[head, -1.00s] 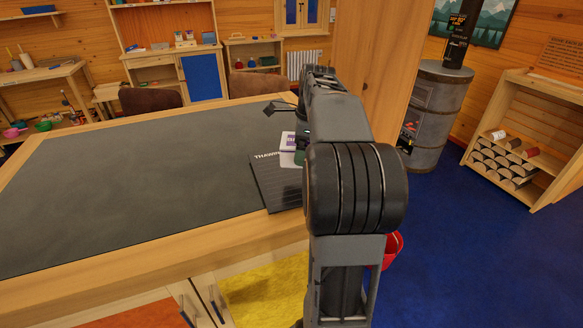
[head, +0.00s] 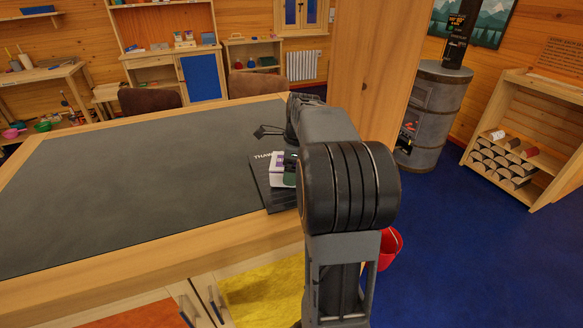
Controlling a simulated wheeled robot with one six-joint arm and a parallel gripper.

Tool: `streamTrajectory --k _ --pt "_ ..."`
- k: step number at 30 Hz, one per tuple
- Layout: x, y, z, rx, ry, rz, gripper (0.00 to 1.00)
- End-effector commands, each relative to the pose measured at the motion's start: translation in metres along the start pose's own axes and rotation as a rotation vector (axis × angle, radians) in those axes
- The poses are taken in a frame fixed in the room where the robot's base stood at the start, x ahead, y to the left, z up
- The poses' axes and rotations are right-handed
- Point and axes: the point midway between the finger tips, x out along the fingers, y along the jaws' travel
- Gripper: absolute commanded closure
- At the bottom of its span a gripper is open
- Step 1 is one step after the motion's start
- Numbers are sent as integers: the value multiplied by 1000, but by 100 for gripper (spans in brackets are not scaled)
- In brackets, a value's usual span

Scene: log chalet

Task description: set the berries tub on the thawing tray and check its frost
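The thawing tray (head: 264,190) is a dark ribbed board with white lettering at its top edge, lying near the right end of the counter. My arm covers its right part. The berries tub (head: 277,171), white with a purple label, is over the tray's upper part. I cannot tell whether it rests on the tray or hangs just above it. My gripper (head: 291,158) is at the tub, largely hidden behind my arm, so its finger opening does not show. A dark green patch (head: 290,171) shows at the tub's side. No frost can be made out.
The grey counter top (head: 130,180) is bare left of the tray. Brown chairs (head: 150,100) stand behind the counter. A wooden post (head: 370,70) rises beyond my arm. A red bucket (head: 389,247) is on the blue floor at right. A stove (head: 432,110) and log rack (head: 525,140) stand farther right.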

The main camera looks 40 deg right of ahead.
Motion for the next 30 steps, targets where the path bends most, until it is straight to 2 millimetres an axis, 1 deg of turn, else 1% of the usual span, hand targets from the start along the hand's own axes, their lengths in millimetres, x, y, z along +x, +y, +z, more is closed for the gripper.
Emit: streamTrajectory --k 5,6,8,14,18,20,23,30 --pt "3 0 0 0 0 -1 46" --pt "2 0 0 0 0 0 6" --pt "2 0 0 0 0 0 0" --pt "2 0 0 0 0 0 0" --pt "-6 0 0 0 0 -2 0" --pt "-14 -1 0 0 -1 -3 0" --pt "-32 -1 0 0 -1 -5 0" --pt "-78 -1 0 0 -1 -4 0"
